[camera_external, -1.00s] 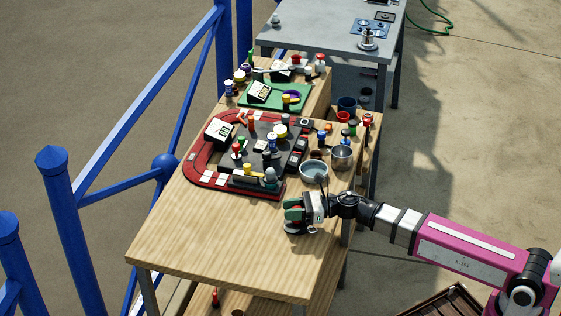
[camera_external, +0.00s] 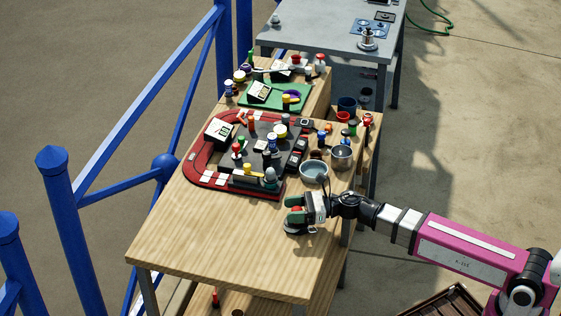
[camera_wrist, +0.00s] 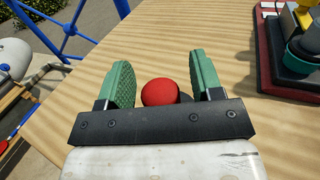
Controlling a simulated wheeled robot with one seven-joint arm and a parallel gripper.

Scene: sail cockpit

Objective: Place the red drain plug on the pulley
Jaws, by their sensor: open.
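The red drain plug (camera_wrist: 159,92), a rounded red thing, shows between the two green fingers of my gripper (camera_wrist: 160,82) in the wrist view. There is a gap on both sides of it, and its lower part is hidden by the gripper body. A small dark part shows just right of it. In the external view my gripper (camera_external: 294,211) is low over the bare front part of the wooden table, with a bit of red between its fingers. The gripper is open. I cannot tell for sure which item is the pulley.
A red-edged board (camera_external: 197,178) crowded with parts lies left and beyond my gripper. A light bowl (camera_external: 313,172) and a metal cup (camera_external: 341,157) stand just beyond it. The wooden table's (camera_external: 200,246) front left is clear. A grey table (camera_external: 325,41) stands behind.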

